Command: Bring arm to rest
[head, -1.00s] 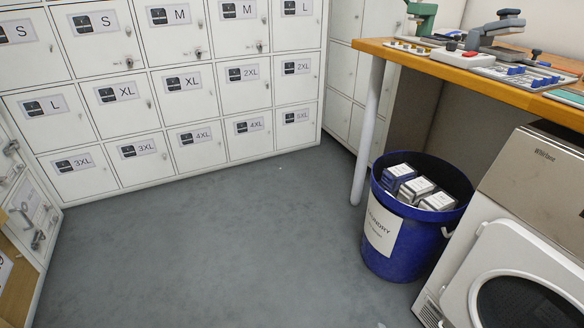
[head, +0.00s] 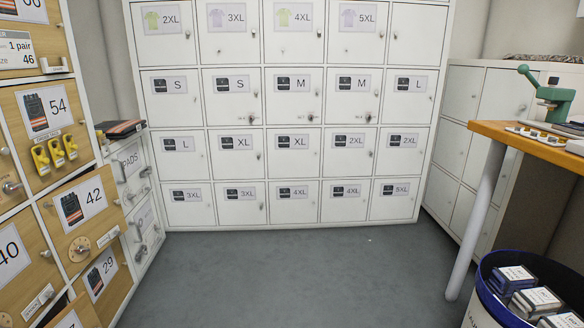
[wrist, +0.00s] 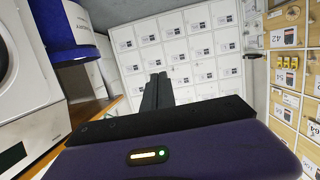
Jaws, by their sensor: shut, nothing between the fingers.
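My gripper (wrist: 156,92) shows in the wrist view, its two dark fingers close together with nothing between them. It is held in free air, with the white lockers behind it and no contact visible. My gripper and arm are not in the head view. The white locker wall (head: 283,149) with size labels stands straight ahead in the head view, its doors closed.
Wooden lockers (head: 68,220) with numbered glove labels stand close on the left. On the right are a wooden worktop (head: 535,147) and a blue bin (head: 486,300) holding several boxes. The grey floor (head: 290,275) between is clear.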

